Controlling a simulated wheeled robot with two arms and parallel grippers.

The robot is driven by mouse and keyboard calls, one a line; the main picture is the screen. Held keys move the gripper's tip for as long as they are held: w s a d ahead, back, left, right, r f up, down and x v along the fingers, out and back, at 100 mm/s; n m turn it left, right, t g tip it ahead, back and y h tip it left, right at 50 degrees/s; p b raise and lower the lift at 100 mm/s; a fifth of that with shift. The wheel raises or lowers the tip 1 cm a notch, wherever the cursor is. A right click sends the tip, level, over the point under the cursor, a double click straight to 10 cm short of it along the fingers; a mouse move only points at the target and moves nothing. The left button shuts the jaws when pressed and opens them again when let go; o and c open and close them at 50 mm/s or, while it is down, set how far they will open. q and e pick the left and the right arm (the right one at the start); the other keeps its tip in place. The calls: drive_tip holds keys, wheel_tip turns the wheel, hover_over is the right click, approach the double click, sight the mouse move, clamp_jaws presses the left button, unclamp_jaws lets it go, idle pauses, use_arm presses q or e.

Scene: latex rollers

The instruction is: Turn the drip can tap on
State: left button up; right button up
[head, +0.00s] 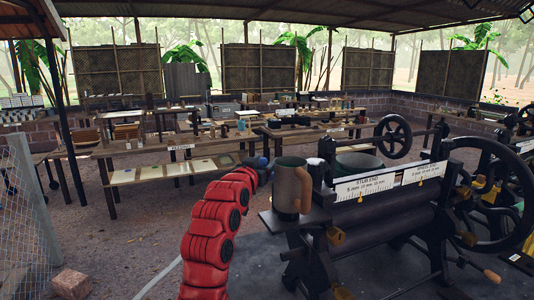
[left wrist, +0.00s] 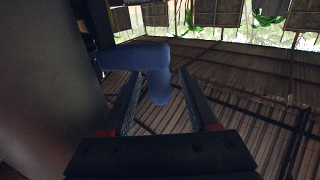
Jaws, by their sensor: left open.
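The drip can (head: 290,188) is a dull brown-grey cylinder standing at the left end of the roller machine. In the left wrist view its wall (left wrist: 40,90) fills the left side, close to the camera. The blue tap (left wrist: 150,60) sticks out from the can side, and its bent end lies between my left gripper's fingers. My left gripper (left wrist: 159,74) is open, with one finger on each side of the blue piece; I cannot tell whether either touches it. In the head view my red left arm reaches up to the can, and the gripper (head: 263,172) is small and partly hidden. My right gripper is not in view.
The roller machine (head: 385,205) with its rollers, scale plate and handwheels (head: 393,137) stands right of the can. A small green-rimmed bowl (head: 358,163) is behind the scale plate. Long wooden tables (head: 130,150) with objects stand behind. Bare ground lies left of my arm.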

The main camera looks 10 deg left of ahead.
use_arm(q)
drive_tip(key=shift+p+x, duration=0.3)
drive_tip(key=shift+x, duration=0.7)
drive_tip(key=shift+c, duration=0.2)
clamp_jaws()
